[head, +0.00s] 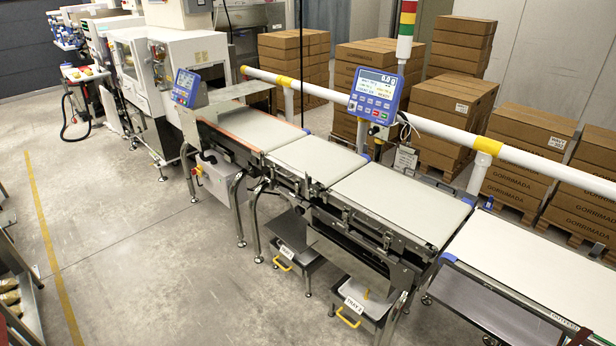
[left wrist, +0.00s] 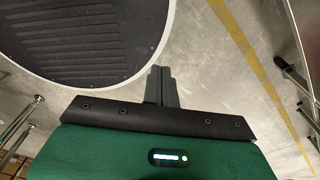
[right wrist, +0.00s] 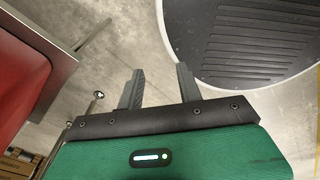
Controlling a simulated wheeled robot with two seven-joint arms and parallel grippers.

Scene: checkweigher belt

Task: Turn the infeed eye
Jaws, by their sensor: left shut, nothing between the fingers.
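The checkweigher line runs diagonally through the head view, with an orange-edged belt (head: 238,124), a short middle belt (head: 318,158) and a longer belt (head: 400,203). A small dark upright bracket (head: 306,186) stands at the near edge between the belts; I cannot tell whether it is the infeed eye. A dark fitting (head: 208,157) also sits on the side of the first belt. My left gripper (left wrist: 160,68) is shut and empty above the floor. My right gripper (right wrist: 160,68) is open and empty, its fingers apart. Neither gripper shows in the head view.
Two blue display panels (head: 376,95) (head: 186,88) stand along the line. A white rail (head: 440,130) runs behind it, before stacked cartons (head: 460,100). Reject bins (head: 355,306) sit below the belts. A red-sided unit (right wrist: 25,75) is near my right gripper.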

